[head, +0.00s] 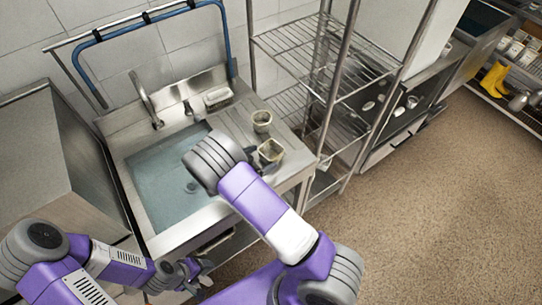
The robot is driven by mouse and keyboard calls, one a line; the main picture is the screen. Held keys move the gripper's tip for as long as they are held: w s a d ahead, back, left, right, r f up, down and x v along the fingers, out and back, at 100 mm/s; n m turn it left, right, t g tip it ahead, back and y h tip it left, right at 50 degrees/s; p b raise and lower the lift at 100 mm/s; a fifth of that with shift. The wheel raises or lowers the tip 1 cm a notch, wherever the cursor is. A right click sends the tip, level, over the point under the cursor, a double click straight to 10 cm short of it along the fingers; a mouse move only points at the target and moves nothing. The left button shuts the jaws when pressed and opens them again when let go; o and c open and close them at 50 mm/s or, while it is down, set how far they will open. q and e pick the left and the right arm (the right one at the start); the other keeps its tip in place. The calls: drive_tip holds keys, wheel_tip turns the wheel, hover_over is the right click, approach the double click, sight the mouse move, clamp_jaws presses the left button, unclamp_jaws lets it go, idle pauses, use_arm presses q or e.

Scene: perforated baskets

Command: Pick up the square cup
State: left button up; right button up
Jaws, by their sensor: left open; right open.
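A small cup with a squarish rim (271,151), which looks like the square cup, stands on the ribbed drainboard right of the sink, near its front edge. My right arm's grey joint is left of it in the picture, with the arm passing close in front. My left gripper (188,275) is open and empty, low in front of the sink counter, well away from the cup.
A rounder cup (261,121) stands just behind the squarish one. The sink basin (170,180) is left of the drainboard, with a faucet (146,100) behind. A wire shelf rack (325,60) stands close on the right. The floor (450,200) at right is clear.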

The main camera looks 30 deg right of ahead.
sight(277, 150)
drive_tip(key=x, duration=0.6)
drive_tip(key=shift+w, duration=0.1)
drive_tip(key=shift+a, duration=0.1)
drive_tip(key=c, duration=0.8)
drive_tip(key=shift+o, duration=0.2)
wheel_tip(277, 150, up, 10)
drive_tip(key=p, duration=0.1)
drive_tip(key=w+a+r+n+t+y+b, duration=0.2)
drive_tip(key=w+a+r+n+t+y, duration=0.25)
drive_tip(key=w+n+t, duration=0.2)
drive_tip(key=s+a+r+n+t+y+b, duration=0.15)
drive_tip(key=a+r+n+t+y, duration=0.25)
drive_tip(key=a+n+y, duration=0.45)
drive_tip(key=s+f, duration=0.6)
drive_tip(key=f, duration=0.5)
drive_tip(key=shift+d, duration=0.1)
